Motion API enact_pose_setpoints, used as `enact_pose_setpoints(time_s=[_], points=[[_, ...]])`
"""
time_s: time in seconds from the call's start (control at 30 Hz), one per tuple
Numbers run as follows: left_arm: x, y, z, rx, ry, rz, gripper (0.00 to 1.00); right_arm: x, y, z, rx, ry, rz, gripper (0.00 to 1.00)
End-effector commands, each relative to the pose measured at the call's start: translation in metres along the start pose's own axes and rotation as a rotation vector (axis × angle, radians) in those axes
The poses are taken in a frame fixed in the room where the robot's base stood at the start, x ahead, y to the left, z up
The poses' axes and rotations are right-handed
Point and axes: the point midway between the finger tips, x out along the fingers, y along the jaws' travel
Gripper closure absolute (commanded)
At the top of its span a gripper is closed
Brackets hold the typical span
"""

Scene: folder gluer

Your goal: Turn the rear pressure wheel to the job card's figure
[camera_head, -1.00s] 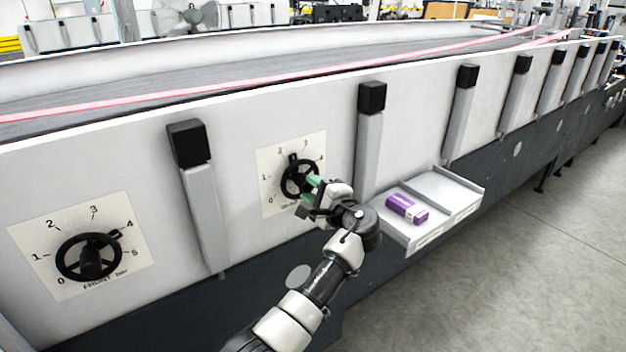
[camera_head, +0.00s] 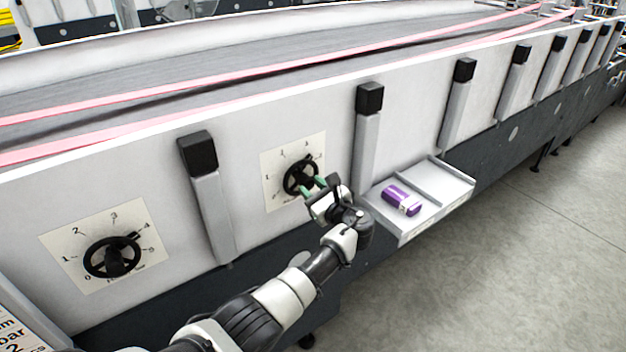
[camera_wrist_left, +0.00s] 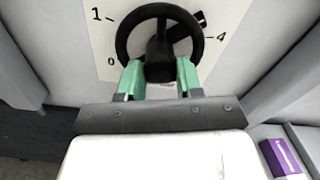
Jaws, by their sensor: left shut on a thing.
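The rear pressure wheel (camera_head: 301,177) is a small black handwheel on a numbered white dial plate (camera_head: 275,195). My left gripper (camera_head: 314,186) is at its lower side, its green fingers shut on the wheel. In the left wrist view, the fingers (camera_wrist_left: 158,76) sit at the lower rim of the wheel (camera_wrist_left: 124,40), beside its hub. The wheel's black pointer tab (camera_wrist_left: 201,19) is at the upper right, between 3 and 4 as far as I can tell. A printed card (camera_head: 22,328) is cut off at the lower left; "bar" and a "2" show. My right gripper is not in view.
The front wheel (camera_head: 112,257) stands to the left, its pointer near 4. A grey tray (camera_head: 442,192) holding a purple-and-white object (camera_head: 402,200) juts out to the right. Grey posts with black caps (camera_head: 369,98) flank the dial. Floor (camera_head: 500,270) is clear at right.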

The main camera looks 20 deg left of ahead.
Motion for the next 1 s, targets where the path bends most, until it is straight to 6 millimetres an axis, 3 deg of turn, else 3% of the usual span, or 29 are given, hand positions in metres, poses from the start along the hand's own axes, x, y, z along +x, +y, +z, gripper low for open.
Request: enact_pose_setpoints(time_s=[0.1,0.5,1.0], points=[[0.001,-0.002,0.005,0.106,-0.002,-0.001,0.88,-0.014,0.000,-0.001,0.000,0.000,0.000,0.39],[0.000,-0.001,0.002,0.378,0.000,0.000,0.88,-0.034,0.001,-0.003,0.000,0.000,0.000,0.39],[0.000,0.000,0.000,0.472,0.001,0.001,0.88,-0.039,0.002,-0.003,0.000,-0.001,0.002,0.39]])
